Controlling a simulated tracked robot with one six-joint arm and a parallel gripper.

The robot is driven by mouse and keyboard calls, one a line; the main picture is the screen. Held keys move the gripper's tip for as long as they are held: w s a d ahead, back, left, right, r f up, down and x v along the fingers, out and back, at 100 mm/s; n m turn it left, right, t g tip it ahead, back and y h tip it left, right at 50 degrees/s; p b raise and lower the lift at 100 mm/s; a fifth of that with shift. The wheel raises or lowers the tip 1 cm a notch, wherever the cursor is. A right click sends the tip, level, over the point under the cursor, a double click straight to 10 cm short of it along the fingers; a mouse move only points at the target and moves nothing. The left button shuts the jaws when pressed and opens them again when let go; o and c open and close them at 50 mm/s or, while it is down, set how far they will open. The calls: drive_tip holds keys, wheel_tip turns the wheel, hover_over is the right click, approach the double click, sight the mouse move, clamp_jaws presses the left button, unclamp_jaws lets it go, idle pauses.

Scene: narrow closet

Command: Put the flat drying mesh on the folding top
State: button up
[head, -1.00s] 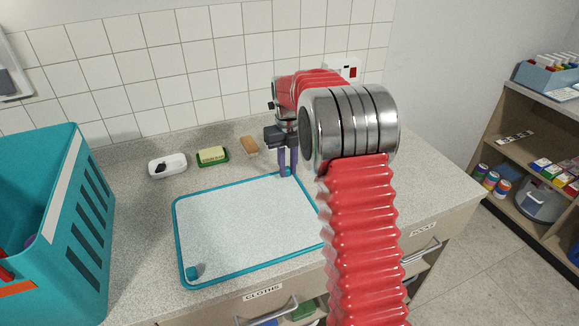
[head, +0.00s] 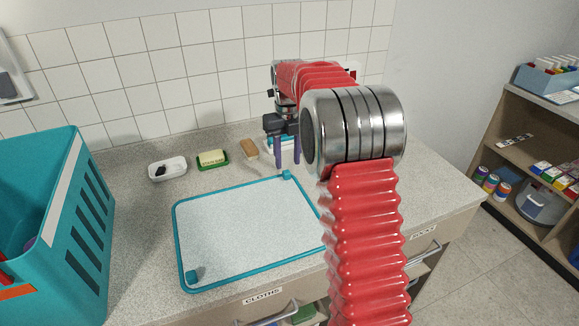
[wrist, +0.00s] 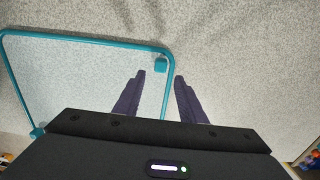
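The flat drying mesh (head: 245,230) is a pale sheet in a teal rim with small teal corner tabs. It lies flat on the speckled grey worktop (head: 135,225), which I take to be the folding top. In the wrist view the mesh (wrist: 75,90) fills the left side, with one teal tab near the fingertips. My gripper (head: 287,163) is open and empty above the mesh's far right corner, its purple fingers apart from the rim. The fingers also show in the wrist view (wrist: 159,75). My arm hides the mesh's right edge in the head view.
A teal slotted basket (head: 75,230) stands at the left. A white dish (head: 168,168), a green soap tray (head: 212,160) and a tan block (head: 249,148) sit behind the mesh, near the tiled wall. Shelves (head: 540,150) stand at the right.

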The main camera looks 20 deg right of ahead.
wheel_tip(320, 180, up, 7)
idle(0.3)
idle(0.6)
drive_tip(key=s+a+r+n+t, duration=0.2)
drive_tip(key=s+a+r+n, duration=0.2)
drive_tip(key=s+n, duration=0.5)
drive_tip(key=s+a+r+n+t, duration=0.1)
drive_tip(key=s+a+r+n, duration=0.3)
drive_tip(key=s+n, duration=0.45)
drive_tip(key=s+a+f+n+t, duration=0.1)
drive_tip(key=s+a+f+n, duration=0.1)
drive_tip(key=s+n, duration=0.6)
drive_tip(key=s+a+f+n+t, duration=0.1)
drive_tip(key=s+a+f+n, duration=0.1)
drive_tip(key=s+f+n, duration=0.3)
drive_tip(key=s+n, duration=0.4)
drive_tip(key=n, duration=0.1)
drive_tip(key=shift+s+a+t, duration=0.25)
drive_tip(key=shift+t, duration=0.15)
